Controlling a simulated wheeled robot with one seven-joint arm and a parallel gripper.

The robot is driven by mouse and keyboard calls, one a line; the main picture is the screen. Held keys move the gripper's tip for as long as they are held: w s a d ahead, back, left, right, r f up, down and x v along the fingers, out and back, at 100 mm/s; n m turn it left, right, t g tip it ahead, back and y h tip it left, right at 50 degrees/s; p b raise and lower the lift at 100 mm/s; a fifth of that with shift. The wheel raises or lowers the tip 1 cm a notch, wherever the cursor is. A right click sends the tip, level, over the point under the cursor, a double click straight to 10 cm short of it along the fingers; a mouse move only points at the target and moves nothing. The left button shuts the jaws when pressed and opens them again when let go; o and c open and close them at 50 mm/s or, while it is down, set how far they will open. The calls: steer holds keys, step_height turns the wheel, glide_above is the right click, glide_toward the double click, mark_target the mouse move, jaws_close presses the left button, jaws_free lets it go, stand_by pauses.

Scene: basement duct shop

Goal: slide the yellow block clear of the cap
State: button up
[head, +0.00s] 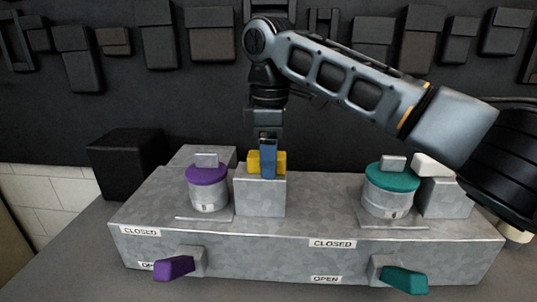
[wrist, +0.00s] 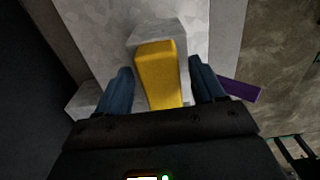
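The yellow block (head: 281,160) lies on a grey pedestal (head: 260,196), just right of a round canister with a purple cap (head: 207,175). In the head view a small gap shows between block and purple cap. My gripper (head: 268,172) points down at the block, one blue finger in front of it. In the wrist view the yellow block (wrist: 158,75) lies between the two blue fingers of my gripper (wrist: 161,67), with a gap on each side. My gripper is open. A second canister has a teal cap (head: 391,177); a white block (head: 434,164) is at its right.
A purple lever (head: 174,267) and a teal lever (head: 405,279) stick out of the grey box's front (head: 230,247), by CLOSED and OPEN labels. A purple piece (wrist: 241,89) shows in the wrist view. A dark box (head: 126,163) stands at back left.

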steer(key=shift+r+b, duration=0.45)
steer(key=shift+r, duration=3.5)
steer(key=shift+f, duration=0.1)
